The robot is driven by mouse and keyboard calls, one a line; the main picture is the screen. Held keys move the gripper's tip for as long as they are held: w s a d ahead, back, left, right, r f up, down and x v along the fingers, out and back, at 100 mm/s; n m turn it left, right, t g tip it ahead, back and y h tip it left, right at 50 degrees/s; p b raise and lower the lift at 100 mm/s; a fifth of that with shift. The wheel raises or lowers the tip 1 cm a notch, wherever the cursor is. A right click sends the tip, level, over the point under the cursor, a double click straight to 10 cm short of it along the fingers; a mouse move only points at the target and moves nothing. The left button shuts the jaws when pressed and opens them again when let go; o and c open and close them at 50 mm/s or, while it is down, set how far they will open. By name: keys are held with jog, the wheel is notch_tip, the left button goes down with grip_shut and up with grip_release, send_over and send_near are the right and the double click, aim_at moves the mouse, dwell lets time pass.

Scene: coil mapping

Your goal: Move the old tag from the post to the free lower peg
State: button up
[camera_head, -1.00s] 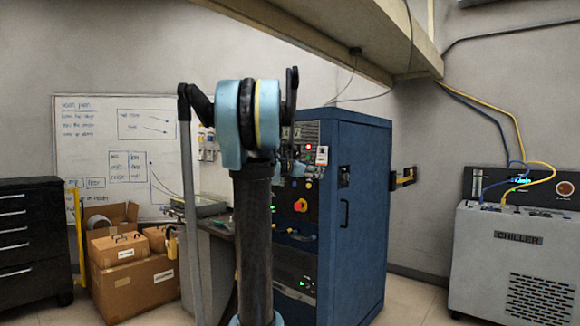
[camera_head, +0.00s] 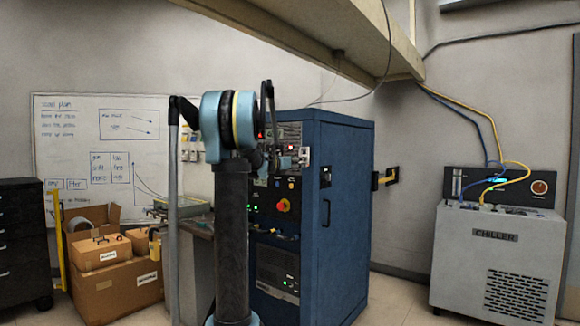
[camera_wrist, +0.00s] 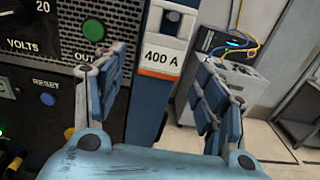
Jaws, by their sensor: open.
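A small white tag, probably the same one, shows in the head view (camera_head: 304,156). My gripper (camera_wrist: 156,72) is open, its fingers left and right of the tag in the picture, apart from it. I cannot tell whether the tag is at fingertip depth. The post behind the tag and the free lower peg cannot be made out.
The blue cabinet (camera_head: 340,220) carries knobs and buttons on its front panel. A grey chiller (camera_head: 495,260) with cables stands at right. Cardboard boxes (camera_head: 115,285), a whiteboard (camera_head: 75,135) and a dark drawer unit (camera_head: 22,240) are at left. An overhead beam (camera_head: 300,35) crosses above.

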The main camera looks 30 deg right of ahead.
jog(key=shift+x, duration=3.05)
jog(key=shift+w, duration=0.1)
jog(key=c, duration=0.8)
jog(key=shift+c, duration=0.2)
jog(key=shift+r, duration=0.5)
jog(key=shift+a, duration=0.1)
jog(key=v, duration=0.7)
jog(key=shift+s+r, duration=0.25)
jog(key=shift+r, duration=0.05)
jog(key=shift+a, duration=0.2)
